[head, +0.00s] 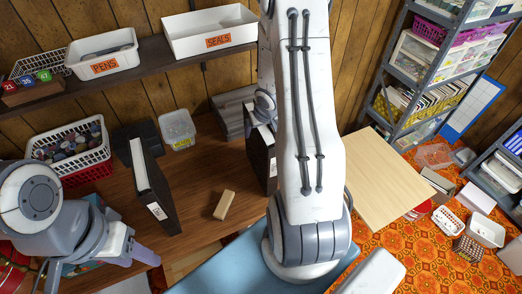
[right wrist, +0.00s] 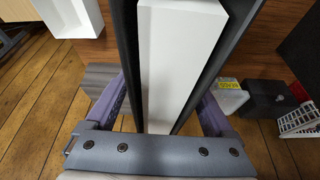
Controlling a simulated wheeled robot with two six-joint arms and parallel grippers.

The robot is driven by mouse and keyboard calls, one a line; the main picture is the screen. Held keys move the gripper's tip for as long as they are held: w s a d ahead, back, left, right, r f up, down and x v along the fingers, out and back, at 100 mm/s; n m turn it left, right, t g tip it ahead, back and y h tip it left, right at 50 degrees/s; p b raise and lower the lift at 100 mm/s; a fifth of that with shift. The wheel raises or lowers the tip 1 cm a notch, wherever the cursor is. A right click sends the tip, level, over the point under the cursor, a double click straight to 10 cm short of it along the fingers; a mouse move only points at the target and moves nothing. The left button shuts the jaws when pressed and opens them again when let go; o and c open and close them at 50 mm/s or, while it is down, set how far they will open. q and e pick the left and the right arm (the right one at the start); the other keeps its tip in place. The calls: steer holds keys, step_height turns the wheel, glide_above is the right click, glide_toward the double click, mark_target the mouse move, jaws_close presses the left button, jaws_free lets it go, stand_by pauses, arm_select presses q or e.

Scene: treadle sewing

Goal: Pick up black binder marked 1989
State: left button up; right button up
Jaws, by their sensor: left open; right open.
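Two black binders stand upright on the brown wooden desk, one left of centre (head: 152,185) and one beside my right arm (head: 260,157). Each has a small white label, but I cannot read either, so I cannot tell which is marked 1989. In the right wrist view, my open right gripper (right wrist: 160,108) has a finger on each side of a black binder with a white inner block (right wrist: 178,60). Contact is unclear. In the head view my right arm hides most of that gripper. My left gripper (head: 95,266) is open and empty at the lower left, apart from the binders.
A tan block (head: 225,205) lies between the binders. A clear tub (head: 178,129) and a white basket of spools (head: 68,148) stand farther back. The shelf above holds a PENS bin (head: 103,53) and a SEALS bin (head: 209,30). The desk around the tan block is mostly clear.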

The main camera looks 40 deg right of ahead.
steer(key=shift+f, duration=0.1)
jaws_close()
stand_by(0.3)
